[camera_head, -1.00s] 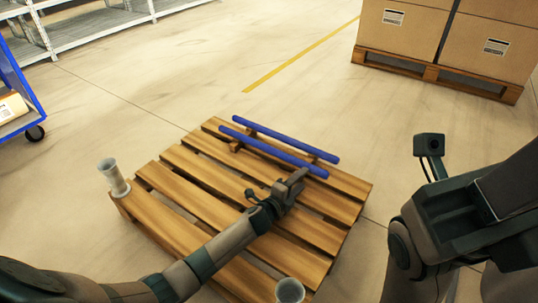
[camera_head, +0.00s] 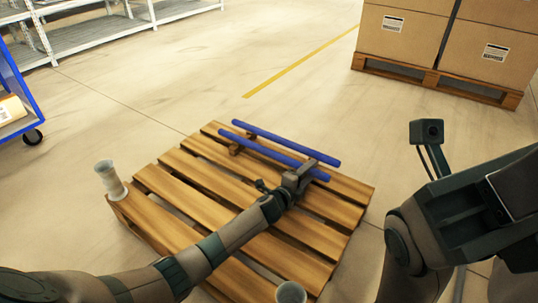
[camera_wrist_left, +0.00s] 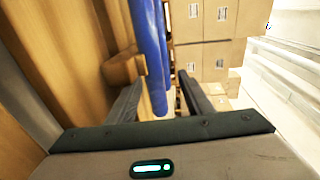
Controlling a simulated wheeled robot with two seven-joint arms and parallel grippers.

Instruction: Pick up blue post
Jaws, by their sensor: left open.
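Two blue posts lie side by side over wooden blocks on the far part of a wooden pallet in the head view: the nearer blue post (camera_head: 262,145) and the farther blue post (camera_head: 290,143). My left gripper (camera_head: 308,170) is at the right end of the nearer post. In the left wrist view, a blue post (camera_wrist_left: 151,60) reaches between the two open fingers (camera_wrist_left: 155,98). The fingers stand apart on either side of it. My right arm shows at the right of the head view; its fingertips are not visible.
The wooden pallet (camera_head: 180,190) stands on open floor. Grey-white cylinders stand at its left corner (camera_head: 110,178) and front corner (camera_head: 291,292). Boxes (camera_head: 400,35) on another pallet are at the back right. A blue cart (camera_head: 20,80) and shelving (camera_head: 90,38) are at the left.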

